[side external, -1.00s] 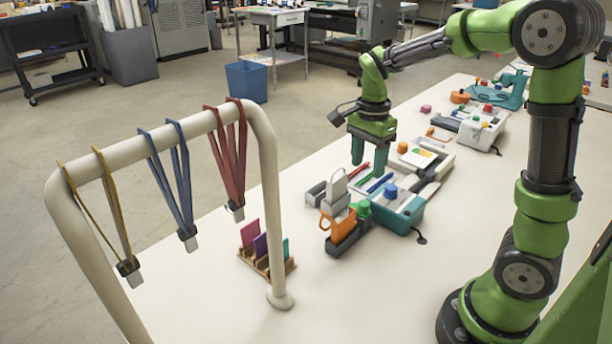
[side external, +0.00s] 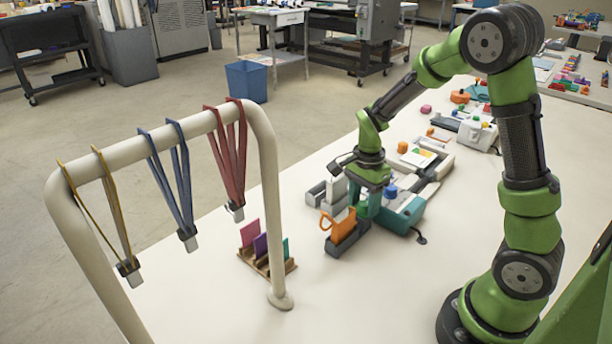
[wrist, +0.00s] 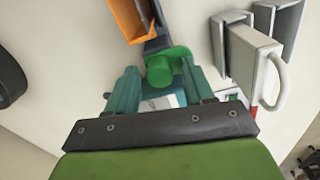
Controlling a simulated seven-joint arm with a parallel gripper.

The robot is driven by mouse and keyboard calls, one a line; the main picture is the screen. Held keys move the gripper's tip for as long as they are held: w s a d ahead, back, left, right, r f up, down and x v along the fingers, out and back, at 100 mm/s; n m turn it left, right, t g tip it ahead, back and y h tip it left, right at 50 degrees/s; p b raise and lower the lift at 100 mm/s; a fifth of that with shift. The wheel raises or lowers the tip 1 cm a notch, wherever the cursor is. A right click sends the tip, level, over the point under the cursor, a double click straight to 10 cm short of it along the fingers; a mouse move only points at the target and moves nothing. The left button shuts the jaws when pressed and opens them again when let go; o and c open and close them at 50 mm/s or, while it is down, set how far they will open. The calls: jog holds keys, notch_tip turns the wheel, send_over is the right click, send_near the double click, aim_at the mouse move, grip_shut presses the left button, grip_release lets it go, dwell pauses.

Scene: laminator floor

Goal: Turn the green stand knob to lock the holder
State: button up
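The green knob (wrist: 160,70) shows in the wrist view between my gripper's two teal fingers, just past their tips. It sits beside the dark stand (wrist: 157,43). The orange holder (wrist: 128,18) stands upright in that stand. In the side view the orange holder (side external: 343,226) and dark stand (side external: 346,243) are just left of my gripper (side external: 368,212), which points down and largely hides the knob there. The fingers are apart, with a gap at the knob's left; whether the right finger touches it I cannot tell.
A grey block with a handle (wrist: 252,62) stands close on the right in the wrist view. A teal-and-white machine with a blue knob (side external: 390,190) is right of my gripper. A lanyard rack (side external: 270,180) and a wooden card rack (side external: 262,266) stand left. The table front is clear.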

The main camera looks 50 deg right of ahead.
grip_shut()
jog(key=shift+n, duration=0.3)
jog(key=n, duration=0.3)
jog(key=shift+n, duration=0.4)
jog(key=n, duration=0.8)
jog(key=shift+r+n, duration=0.1)
jog(key=shift+n, duration=0.3)
jog(key=shift+s+n, duration=0.1)
jog(key=shift+n, duration=2.2)
jog(key=shift+o, duration=0.8)
grip_release()
